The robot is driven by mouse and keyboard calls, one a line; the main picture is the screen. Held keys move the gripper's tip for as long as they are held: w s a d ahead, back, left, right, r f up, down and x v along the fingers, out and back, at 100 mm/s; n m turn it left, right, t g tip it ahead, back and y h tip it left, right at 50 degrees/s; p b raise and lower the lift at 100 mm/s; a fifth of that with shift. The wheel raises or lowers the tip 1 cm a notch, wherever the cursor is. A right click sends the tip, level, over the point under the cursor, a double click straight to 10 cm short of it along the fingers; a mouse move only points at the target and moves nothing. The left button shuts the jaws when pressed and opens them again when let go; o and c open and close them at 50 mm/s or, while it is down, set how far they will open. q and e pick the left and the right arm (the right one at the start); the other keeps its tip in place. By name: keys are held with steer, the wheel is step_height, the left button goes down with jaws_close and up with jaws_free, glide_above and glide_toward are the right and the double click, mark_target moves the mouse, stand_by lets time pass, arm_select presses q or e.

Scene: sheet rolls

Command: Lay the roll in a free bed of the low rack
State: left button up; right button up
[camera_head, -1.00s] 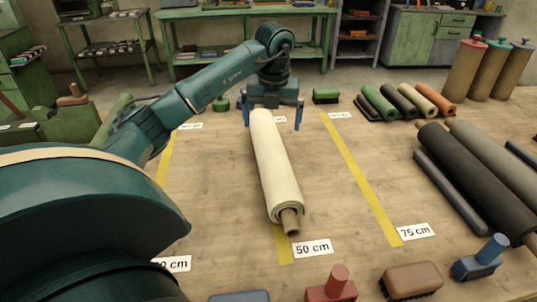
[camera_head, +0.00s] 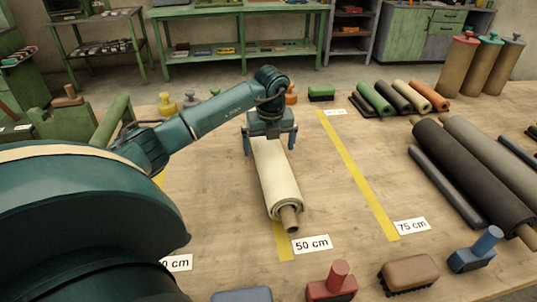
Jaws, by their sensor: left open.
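A cream roll (camera_head: 276,185) with a brown core lies lengthwise on the wooden table, its near end by the 50 cm label. My left gripper (camera_head: 269,143) is over the roll's far part, its blue fingers apart on either side of it. The gripper hides the roll's far end, and I cannot tell whether the fingers touch it. I cannot tell for certain which thing is the low rack; a dark roll (camera_head: 465,175) and a grey roll (camera_head: 495,150) lie side by side at the right. My right gripper is out of view.
Yellow strips (camera_head: 355,175) cross the table. Several small rolls (camera_head: 400,98) lie at the back right, near upright capped rolls (camera_head: 495,72). A red-handled block (camera_head: 332,285), a brown brush (camera_head: 408,273) and a blue-handled block (camera_head: 476,250) stand at the front. Green fixtures (camera_head: 70,125) are at left.

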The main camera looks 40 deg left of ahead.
arm_select(q)
steer(key=f, duration=0.3)
steer(key=shift+w+a+f, duration=0.15)
steer(key=shift+a, duration=0.05)
steer(key=shift+c, duration=0.2)
steer(key=c, duration=1.9)
steer(key=shift+w+a+r, duration=0.1)
steer(key=shift+w+r, duration=0.05)
steer(key=shift+r, duration=0.15)
steer(key=shift+c, duration=0.2)
